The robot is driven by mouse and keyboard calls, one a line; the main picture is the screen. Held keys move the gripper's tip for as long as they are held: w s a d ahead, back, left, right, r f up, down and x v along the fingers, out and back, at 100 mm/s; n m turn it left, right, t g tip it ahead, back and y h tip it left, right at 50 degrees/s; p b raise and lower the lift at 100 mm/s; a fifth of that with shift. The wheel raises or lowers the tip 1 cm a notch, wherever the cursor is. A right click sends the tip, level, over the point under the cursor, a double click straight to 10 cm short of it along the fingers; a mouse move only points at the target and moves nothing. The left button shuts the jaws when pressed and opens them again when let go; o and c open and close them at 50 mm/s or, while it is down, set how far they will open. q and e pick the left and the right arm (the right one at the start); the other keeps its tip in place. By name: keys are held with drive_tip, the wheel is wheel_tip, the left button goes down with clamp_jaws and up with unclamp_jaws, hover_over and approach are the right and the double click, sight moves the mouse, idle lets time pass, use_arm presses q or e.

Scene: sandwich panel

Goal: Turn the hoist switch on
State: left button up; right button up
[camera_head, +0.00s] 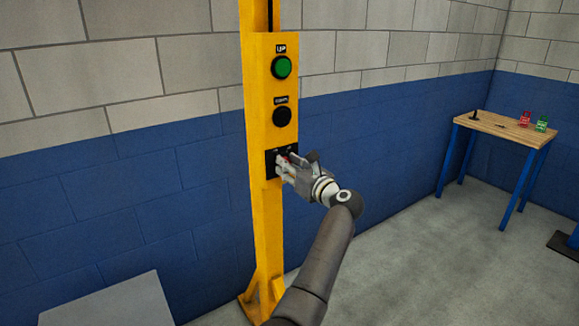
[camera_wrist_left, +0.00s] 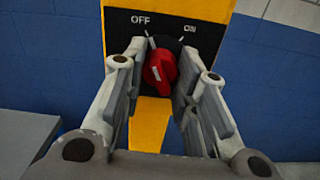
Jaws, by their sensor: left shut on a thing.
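The hoist switch is a red rotary knob (camera_wrist_left: 159,72) on a black plate (camera_wrist_left: 122,24) marked OFF at the left and ON at the right. A small white mark shows on the knob, left of its middle; I cannot tell for sure which label it points to. In the head view the gripper mostly hides the knob. My right gripper is not in view.
Above the switch are a green UP button (camera_head: 281,67) and a black button (camera_head: 282,116). A wooden-topped table (camera_head: 500,128) with small red and green items stands at the right. A grey box-like surface (camera_head: 110,303) is at lower left.

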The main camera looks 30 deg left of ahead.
use_arm(q)
drive_tip(key=shift+m+p, duration=2.75)
drive_tip(key=shift+m, duration=2.85)
drive_tip(key=o, duration=1.1)
